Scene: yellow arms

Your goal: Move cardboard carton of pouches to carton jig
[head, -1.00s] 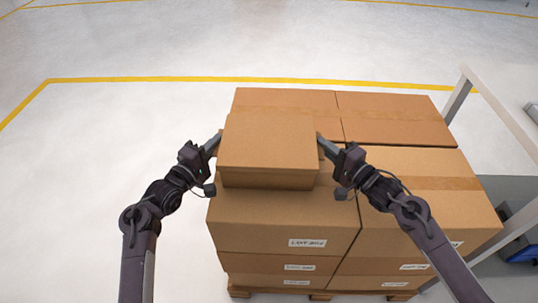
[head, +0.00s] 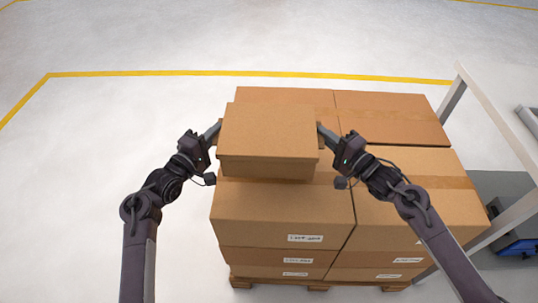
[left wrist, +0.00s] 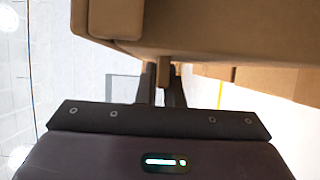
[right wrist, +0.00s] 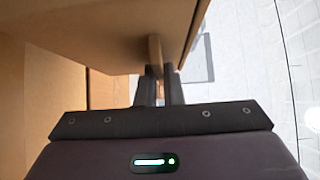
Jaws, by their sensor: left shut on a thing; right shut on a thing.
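The cardboard carton (head: 268,130) is a plain brown lidded box, level, over the front left of a stack of larger boxes. My left gripper (head: 218,130) is shut on a small tab at its left side. My right gripper (head: 321,130) is shut on a matching tab at its right side. The wrist views show the fingers on these tabs, at the left gripper (left wrist: 163,82) and the right gripper (right wrist: 160,85). The carton appears slightly raised above the stack. Its pouches are hidden inside. I cannot make out the carton jig.
Large taped boxes (head: 405,200) are stacked on a wooden pallet (head: 318,286). A white table (head: 490,105) stands at the right, with a grey object (head: 531,117) at the picture edge. A blue item (head: 519,246) is low at right. Floor at left is clear.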

